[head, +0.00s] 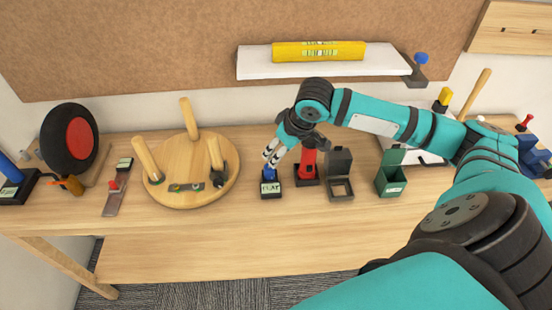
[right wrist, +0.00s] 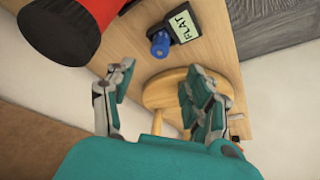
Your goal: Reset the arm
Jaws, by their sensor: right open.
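My right arm in teal and black reaches in from the right of the head view. Its gripper (head: 272,154) is open and empty above the workbench, over a small black stand (head: 271,190) labelled FLAT that holds a blue-handled piece. In the right wrist view the two fingers are spread apart with nothing between them (right wrist: 158,68). The FLAT stand (right wrist: 185,28) and its blue piece (right wrist: 159,44) show ahead of the fingers there, apart from them. My left gripper is not in view.
A red tool (head: 308,163) in a black stand is close beside the gripper. A round wooden piece (head: 210,190) with upright legs lies left. A grey box (head: 340,190) and green bin (head: 391,184) stand right. A white shelf (head: 320,67) carries a yellow level (head: 319,51) above.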

